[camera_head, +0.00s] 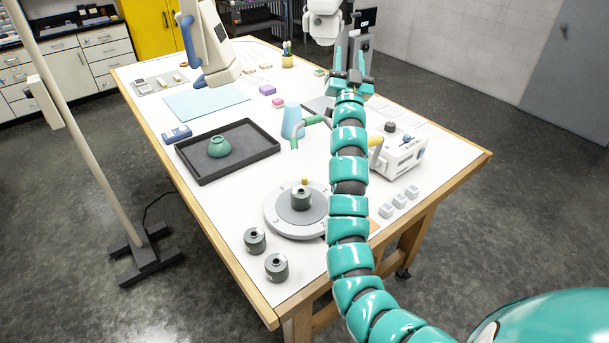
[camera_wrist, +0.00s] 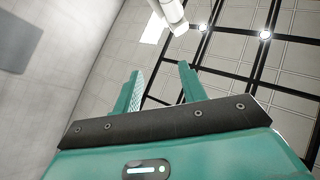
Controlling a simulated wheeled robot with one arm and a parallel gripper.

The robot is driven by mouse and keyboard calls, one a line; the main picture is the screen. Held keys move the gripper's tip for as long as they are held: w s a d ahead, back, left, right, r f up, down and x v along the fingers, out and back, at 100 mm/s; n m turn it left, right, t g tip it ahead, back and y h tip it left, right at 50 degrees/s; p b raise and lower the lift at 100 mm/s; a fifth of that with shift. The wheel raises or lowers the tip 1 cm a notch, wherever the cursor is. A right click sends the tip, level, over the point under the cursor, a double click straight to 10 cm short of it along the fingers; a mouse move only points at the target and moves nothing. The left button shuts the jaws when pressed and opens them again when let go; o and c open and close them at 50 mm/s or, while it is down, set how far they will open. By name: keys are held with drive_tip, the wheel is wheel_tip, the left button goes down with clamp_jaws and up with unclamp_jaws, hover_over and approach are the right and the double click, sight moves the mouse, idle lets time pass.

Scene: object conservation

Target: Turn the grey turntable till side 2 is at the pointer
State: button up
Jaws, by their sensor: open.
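The grey turntable (camera_head: 281,221) lies on the near part of the white table. A dark grey-green cylinder (camera_head: 301,199) stands upright at its middle. A small yellow block (camera_head: 304,181) shows at the far edge of the turntable; I cannot tell if it is the pointer. Small marks sit on the rim, too small to read surely, and my arm hides part of the right edge. My gripper (camera_head: 351,58) is far beyond the turntable, raised and empty. In the wrist view its open fingers (camera_wrist: 160,90) point toward the ceiling.
Two loose cylinders (camera_head: 255,240) (camera_head: 277,267) stand at the near left. A black tray (camera_head: 196,172) holds a green bowl (camera_head: 219,147). Small grey blocks (camera_head: 399,201) lie near the right edge.

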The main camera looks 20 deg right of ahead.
drive_tip(key=w+a+f+n+g+y, duration=0.4)
drive_tip(key=w+a+f+g+y, duration=0.3)
drive_tip(key=f, duration=0.3)
drive_tip(key=s+a+f+n+g+y+p, duration=0.15)
drive_tip(key=s+a+f+g, duration=0.35)
drive_tip(key=s+f+g, duration=0.65)
drive_tip(key=b, duration=0.5)
approach(304, 177)
drive_tip(key=shift+n, duration=0.45)
drive_tip(key=shift+p+x, duration=1.75)
drive_tip(key=shift+x, duration=2.65)
clamp_jaws()
